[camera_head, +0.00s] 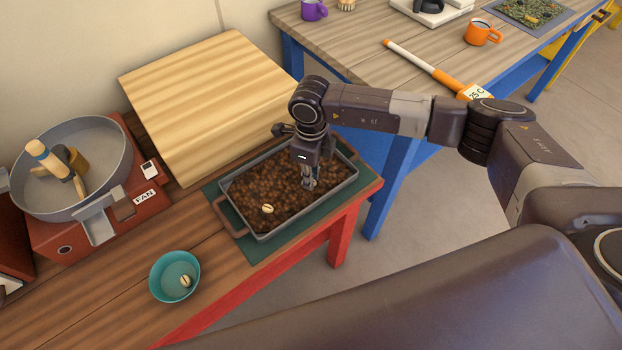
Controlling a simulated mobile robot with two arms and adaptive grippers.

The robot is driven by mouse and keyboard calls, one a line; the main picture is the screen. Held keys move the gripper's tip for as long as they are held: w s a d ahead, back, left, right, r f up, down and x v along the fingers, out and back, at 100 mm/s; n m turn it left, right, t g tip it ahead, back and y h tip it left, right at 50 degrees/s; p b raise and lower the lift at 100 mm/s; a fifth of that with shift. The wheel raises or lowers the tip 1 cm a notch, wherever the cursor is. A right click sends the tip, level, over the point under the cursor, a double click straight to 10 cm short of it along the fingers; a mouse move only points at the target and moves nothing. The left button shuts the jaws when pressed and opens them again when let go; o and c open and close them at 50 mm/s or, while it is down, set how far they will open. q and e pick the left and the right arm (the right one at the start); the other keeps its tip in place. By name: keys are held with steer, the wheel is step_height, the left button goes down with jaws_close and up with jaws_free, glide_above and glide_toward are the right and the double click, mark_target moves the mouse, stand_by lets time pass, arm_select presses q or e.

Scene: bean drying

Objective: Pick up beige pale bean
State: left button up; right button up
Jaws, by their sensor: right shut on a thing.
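A grey metal tray (262,239) full of brown beans (265,188) sits on a green mat (214,190) on the wooden bench. One beige pale bean (267,209) lies on the brown beans near the tray's front left. Another pale bean (185,281) lies in a teal bowl (160,292) at the lower left. My right gripper (309,184) points down into the right part of the tray, at the bean surface. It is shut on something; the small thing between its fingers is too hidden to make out. My left gripper is not in view.
A red fan unit (140,205) with a round grey pan (110,135) stands at the left. A wooden box (205,95) stands behind the tray. A blue-legged table behind holds an orange mug (482,33) and an orange-and-white stick (425,63).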

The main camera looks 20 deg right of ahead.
steer(key=shift+r, duration=0.15)
step_height(320, 180, up, 20)
steer(key=b, duration=0.2)
steer(key=shift+b, duration=0.3)
steer(key=shift+f, duration=0.2)
stand_by(1.0)
